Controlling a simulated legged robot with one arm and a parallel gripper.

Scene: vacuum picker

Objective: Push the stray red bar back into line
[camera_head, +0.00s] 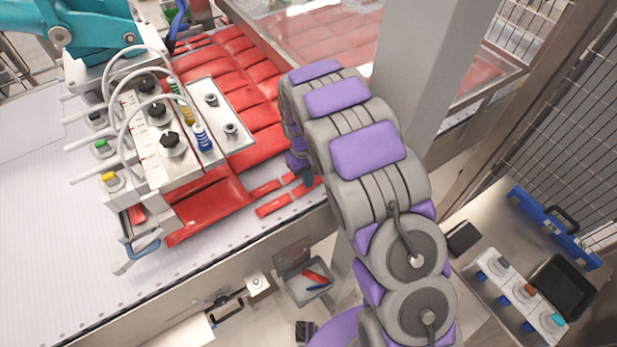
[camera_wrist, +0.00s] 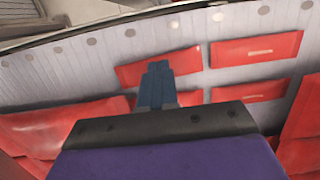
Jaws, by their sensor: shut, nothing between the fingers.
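In the wrist view the stray red bar (camera_wrist: 128,74) lies tilted on the pale belt, out of line with the straighter red bar (camera_wrist: 257,49) to its right. My gripper (camera_wrist: 158,66) is shut and empty, its blue-grey fingers overlapping the stray bar's middle and hiding part of it. I cannot tell whether they touch it. Another bar (camera_wrist: 188,98) shows partly behind the fingers, and one more (camera_wrist: 250,90) lies right of it. In the head view the stray bar (camera_head: 306,188) is beside my arm; my fingertips are hidden there.
Large red packs (camera_head: 245,85) cover the belt behind the bars. A vacuum picker head (camera_head: 160,130) with hoses stands over the belt at left. A grey post (camera_head: 435,70) rises behind my arm. A tray (camera_head: 310,285) sits below the belt edge. Bare belt (camera_head: 60,230) shows at left.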

